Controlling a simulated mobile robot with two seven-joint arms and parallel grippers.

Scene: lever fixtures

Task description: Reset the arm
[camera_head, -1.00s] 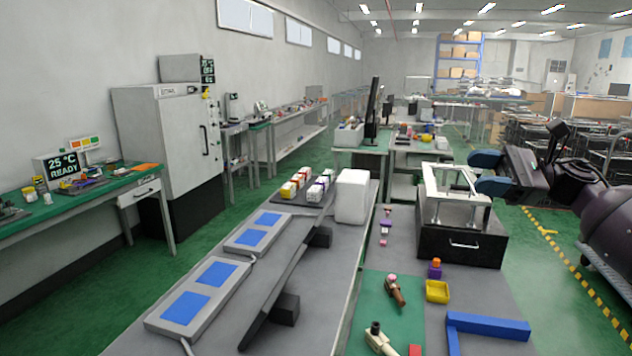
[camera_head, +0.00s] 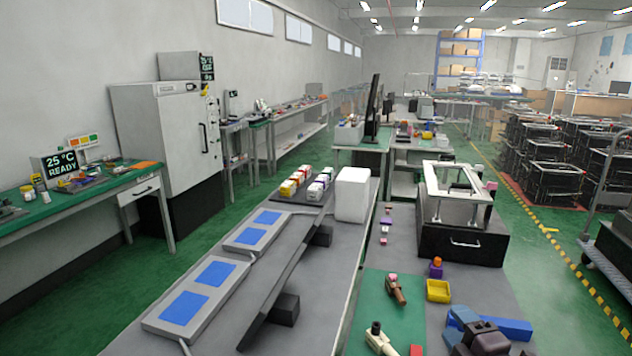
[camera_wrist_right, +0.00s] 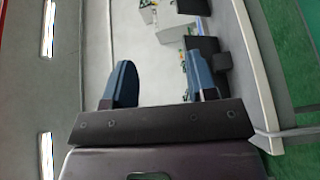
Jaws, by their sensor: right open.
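My right gripper (camera_head: 460,328) shows at the bottom right of the head view, low in the frame, in front of the blue L-shaped bar (camera_head: 512,328) and hiding part of it. In the right wrist view its two dark blue fingers stand apart with nothing between them (camera_wrist_right: 160,85). Whether it touches the bar or hangs above it, I cannot tell. My left gripper is not in view. No lever can be made out for certain.
A black box with a white frame (camera_head: 462,243) stands on the right bench. A yellow bin (camera_head: 438,291), a brown part (camera_head: 397,290) and a pale part (camera_head: 380,340) are near the green mat (camera_head: 372,312). A long dark bar (camera_head: 285,275) lies along the left bench.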

